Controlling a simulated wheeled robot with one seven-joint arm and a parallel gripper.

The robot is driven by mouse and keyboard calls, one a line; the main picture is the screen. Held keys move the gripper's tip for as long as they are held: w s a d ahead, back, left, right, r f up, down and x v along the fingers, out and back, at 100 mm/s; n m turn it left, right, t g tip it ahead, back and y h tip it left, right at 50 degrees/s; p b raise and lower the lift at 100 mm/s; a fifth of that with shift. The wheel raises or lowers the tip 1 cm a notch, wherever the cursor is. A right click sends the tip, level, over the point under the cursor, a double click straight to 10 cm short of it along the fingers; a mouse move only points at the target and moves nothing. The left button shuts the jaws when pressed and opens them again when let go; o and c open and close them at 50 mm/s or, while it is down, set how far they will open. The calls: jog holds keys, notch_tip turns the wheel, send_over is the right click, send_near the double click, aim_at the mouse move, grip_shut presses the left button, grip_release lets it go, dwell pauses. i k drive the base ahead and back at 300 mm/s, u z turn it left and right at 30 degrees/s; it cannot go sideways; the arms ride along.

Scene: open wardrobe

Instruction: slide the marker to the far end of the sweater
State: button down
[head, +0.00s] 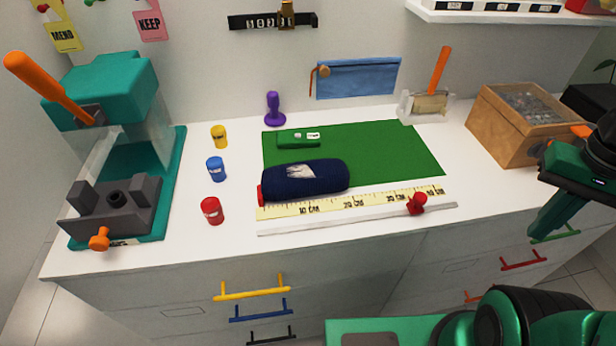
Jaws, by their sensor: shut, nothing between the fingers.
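The sweater (320,178) is a dark navy roll with a pale patch. It lies on the front left of the green mat (395,160), along the back edge of a yellow ruler (380,198). The red marker (417,204) sits at the white rail in front of the ruler, near its right part. It is well to the right of the sweater's right end and apart from it. A small red block (261,195) is at the sweater's left end. My gripper (537,232) is shut and empty, off to the right of the marker, by the counter's front edge.
A green flat case (298,138) lies behind the sweater. Yellow, blue and red spools (212,210) stand to the left, beside a teal press (110,90). A wooden box (520,120) stands at the back right. The counter right of the marker looks clear.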

aim_at(415, 205)
jog(key=u, duration=0.9)
jog(key=k, duration=0.85)
jog(key=z, duration=0.7)
jog(key=i, duration=0.5)
jog(key=u, duration=0.1)
